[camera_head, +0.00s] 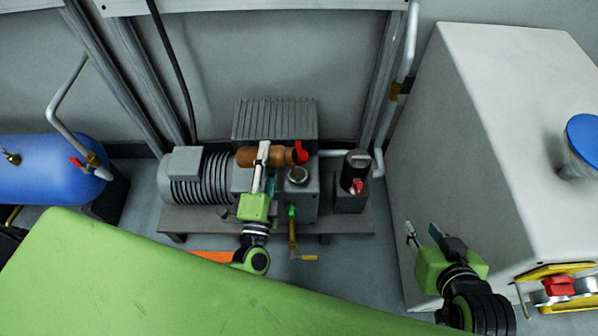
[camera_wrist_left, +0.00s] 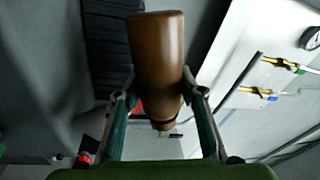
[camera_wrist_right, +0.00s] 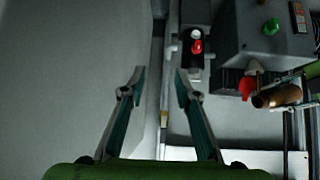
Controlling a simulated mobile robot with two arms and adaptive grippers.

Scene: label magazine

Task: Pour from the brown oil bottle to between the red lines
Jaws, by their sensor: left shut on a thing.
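The brown oil bottle (camera_head: 262,157) is tipped about level above the pump (camera_head: 310,205), its narrow end to the right in the head view. My left gripper (camera_head: 262,160) is shut around its body. The bottle fills the space between the fingers in the left wrist view (camera_wrist_left: 158,60). A red part (camera_head: 300,152) shows by the bottle's narrow end; I cannot tell whether they are joined. A round filler (camera_head: 298,175) sits on the pump just below. My right gripper (camera_head: 428,238) is open and empty beside the grey cabinet. I cannot make out the red lines.
The large grey cabinet (camera_head: 480,130) stands at right. A ribbed motor (camera_head: 205,175) is left of the pump, and a dark canister (camera_head: 355,175) right of it. A green surface (camera_head: 120,275) covers the front left. A blue tank (camera_head: 45,165) lies far left.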

